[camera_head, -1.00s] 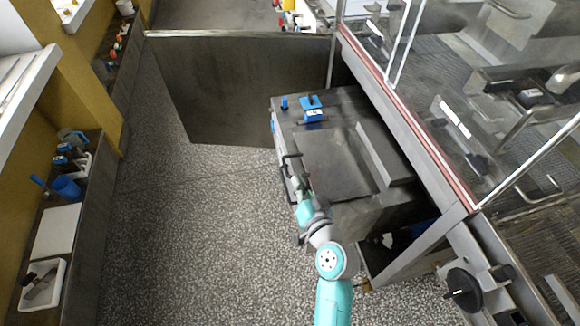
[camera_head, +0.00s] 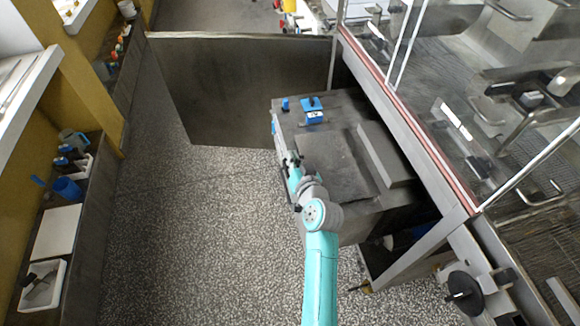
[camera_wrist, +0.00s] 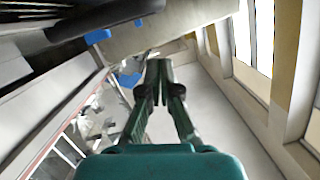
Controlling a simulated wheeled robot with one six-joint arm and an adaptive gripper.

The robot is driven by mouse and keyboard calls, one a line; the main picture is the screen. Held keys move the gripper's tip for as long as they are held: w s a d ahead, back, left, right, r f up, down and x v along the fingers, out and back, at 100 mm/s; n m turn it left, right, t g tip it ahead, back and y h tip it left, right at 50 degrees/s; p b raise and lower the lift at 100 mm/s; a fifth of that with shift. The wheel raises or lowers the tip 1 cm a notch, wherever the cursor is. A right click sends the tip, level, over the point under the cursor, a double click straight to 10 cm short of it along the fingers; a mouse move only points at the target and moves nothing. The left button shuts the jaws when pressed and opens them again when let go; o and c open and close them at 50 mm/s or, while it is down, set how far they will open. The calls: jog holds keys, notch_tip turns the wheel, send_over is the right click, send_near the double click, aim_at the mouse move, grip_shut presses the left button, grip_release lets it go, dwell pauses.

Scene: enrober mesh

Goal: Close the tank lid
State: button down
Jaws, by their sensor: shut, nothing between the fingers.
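The tank (camera_head: 352,108) is a grey metal box at the centre right of the head view. A flat grey panel (camera_head: 335,165) lies on its top, and a pale grey slab (camera_head: 385,152) is along the right of that panel. I cannot tell for certain which of these is the lid or how far it is tilted. My gripper (camera_head: 289,158) is at the tank's left edge, beside the flat panel. In the wrist view my gripper (camera_wrist: 160,65) is shut and empty. A dark rounded bar (camera_wrist: 105,18) is above and left of the fingertips, apart from them.
Blue fittings (camera_head: 313,110) stand on the tank's far end. A glass-sided machine (camera_head: 480,130) borders the right. A dark upright panel (camera_head: 240,85) stands behind. Speckled floor (camera_head: 190,240) is free to the left, up to a side counter (camera_head: 85,225) with containers.

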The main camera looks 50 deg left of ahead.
aim_at(288, 174)
jog(key=f, duration=0.1)
jog(key=s+f, duration=0.1)
jog(key=f, duration=0.1)
jog(key=shift+s+f, duration=0.1)
jog(key=shift+f, duration=0.15)
jog(key=shift+s+a+f+n, duration=0.15)
jog(key=shift+f+n, duration=0.35)
jog(key=shift+f, duration=1.1)
